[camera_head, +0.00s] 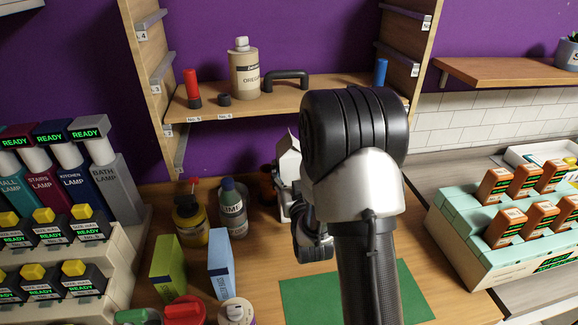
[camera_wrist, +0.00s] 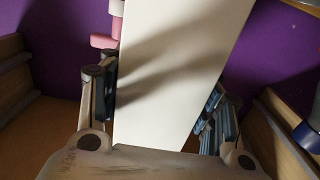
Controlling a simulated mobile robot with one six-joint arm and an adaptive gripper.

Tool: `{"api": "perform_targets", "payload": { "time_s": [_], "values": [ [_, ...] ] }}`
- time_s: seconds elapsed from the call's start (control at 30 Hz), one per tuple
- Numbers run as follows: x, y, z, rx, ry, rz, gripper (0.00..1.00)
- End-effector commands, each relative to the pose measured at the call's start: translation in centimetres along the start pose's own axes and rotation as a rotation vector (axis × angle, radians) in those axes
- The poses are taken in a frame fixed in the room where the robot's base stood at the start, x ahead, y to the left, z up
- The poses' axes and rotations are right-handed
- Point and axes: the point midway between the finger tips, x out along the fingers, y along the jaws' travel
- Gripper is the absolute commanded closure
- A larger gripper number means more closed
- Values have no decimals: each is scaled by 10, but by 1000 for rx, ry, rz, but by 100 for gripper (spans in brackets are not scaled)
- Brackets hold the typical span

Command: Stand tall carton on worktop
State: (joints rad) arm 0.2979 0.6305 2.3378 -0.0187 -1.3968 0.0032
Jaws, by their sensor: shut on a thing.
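The tall white carton (camera_wrist: 180,60) fills the middle of the wrist view, leaning slightly there. My gripper (camera_wrist: 160,112) is shut on it, with one finger on each side. In the head view a peaked white part of the carton (camera_head: 288,158) shows left of my arm. My arm hides most of my gripper and the rest of the carton there. Whether the carton's base touches the wooden worktop (camera_head: 262,262) cannot be seen.
A green mat (camera_head: 300,300) lies partly behind my arm. Bottles, including a grey one (camera_head: 232,210), and green (camera_head: 168,268) and blue (camera_head: 220,265) boxes stand to the left. A shelf (camera_head: 270,105) spans the back. Teal trays (camera_head: 462,232) with orange boxes are at right.

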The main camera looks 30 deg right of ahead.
Motion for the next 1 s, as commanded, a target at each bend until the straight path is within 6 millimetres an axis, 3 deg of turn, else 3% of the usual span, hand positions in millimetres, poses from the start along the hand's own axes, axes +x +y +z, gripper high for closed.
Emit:
{"api": "perform_targets", "payload": {
  "time_s": [0.27,0.3,0.6,1.0],
  "values": [
    [1,0,-1,0,11,0,100],
    [0,0,2,0,1,0,41],
    [0,0,1,0,1,0,22],
    [0,0,-2,0,0,0,22]
  ]
}}
